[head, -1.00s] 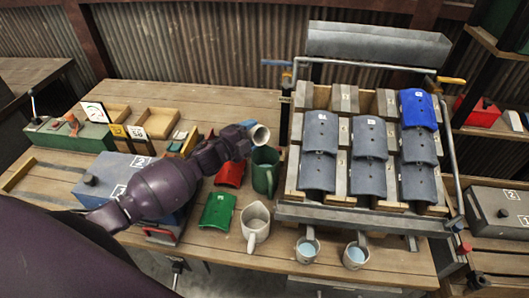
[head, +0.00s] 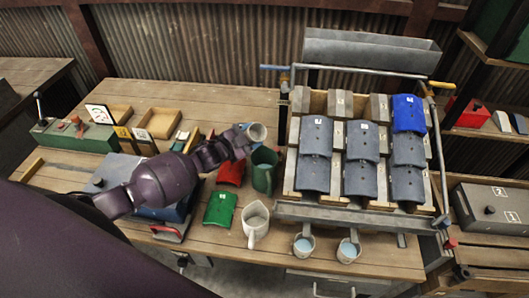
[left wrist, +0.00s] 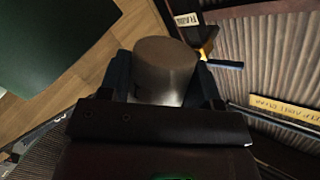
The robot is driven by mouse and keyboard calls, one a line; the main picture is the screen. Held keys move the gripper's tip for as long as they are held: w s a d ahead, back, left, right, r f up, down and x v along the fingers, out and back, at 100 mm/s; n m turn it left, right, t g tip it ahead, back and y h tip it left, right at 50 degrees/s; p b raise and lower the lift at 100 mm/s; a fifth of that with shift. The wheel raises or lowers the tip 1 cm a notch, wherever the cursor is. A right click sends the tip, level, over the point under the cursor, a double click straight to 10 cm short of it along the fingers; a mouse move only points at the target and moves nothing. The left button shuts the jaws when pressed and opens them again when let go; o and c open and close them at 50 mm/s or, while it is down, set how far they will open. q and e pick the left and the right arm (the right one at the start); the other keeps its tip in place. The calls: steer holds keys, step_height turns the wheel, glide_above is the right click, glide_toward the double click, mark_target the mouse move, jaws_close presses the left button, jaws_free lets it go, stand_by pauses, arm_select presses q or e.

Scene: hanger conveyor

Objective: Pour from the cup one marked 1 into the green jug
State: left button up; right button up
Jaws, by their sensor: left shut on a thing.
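My left gripper (head: 245,135) is shut on a small pale cup (head: 257,132) and holds it above the back rim of the green jug (head: 264,172). The cup seems tilted to the right; its mark and contents cannot be made out. In the left wrist view the cup (left wrist: 165,68) sits between the two fingers, with its closed end or side toward the camera. The jug stands upright on the bench, its inside dark. My right gripper is not in view.
A white jug (head: 256,222) stands just in front of the green jug. Red (head: 231,172) and green (head: 220,209) tiles lie to the left. A rack of grey tiles (head: 315,150) stands close on the right, with two cups of bluish liquid (head: 304,245) (head: 348,250) below it.

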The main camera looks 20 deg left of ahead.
arm_select(q)
steer(key=shift+n, duration=0.3)
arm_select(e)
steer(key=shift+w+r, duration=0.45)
arm_select(q)
steer(key=shift+f, duration=0.1)
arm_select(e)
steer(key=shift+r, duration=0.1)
arm_select(q)
steer(key=shift+s+d+n+h+p, duration=0.15)
steer(key=shift+n+h+p, duration=0.15)
steer(key=shift+n+p, duration=0.25)
steer(key=n, duration=0.1)
steer(key=f+n, duration=0.1)
steer(key=n, duration=0.1)
steer(key=shift+s+d+g, duration=0.1)
steer(key=shift+d+g, duration=0.2)
steer(key=shift+g, duration=0.1)
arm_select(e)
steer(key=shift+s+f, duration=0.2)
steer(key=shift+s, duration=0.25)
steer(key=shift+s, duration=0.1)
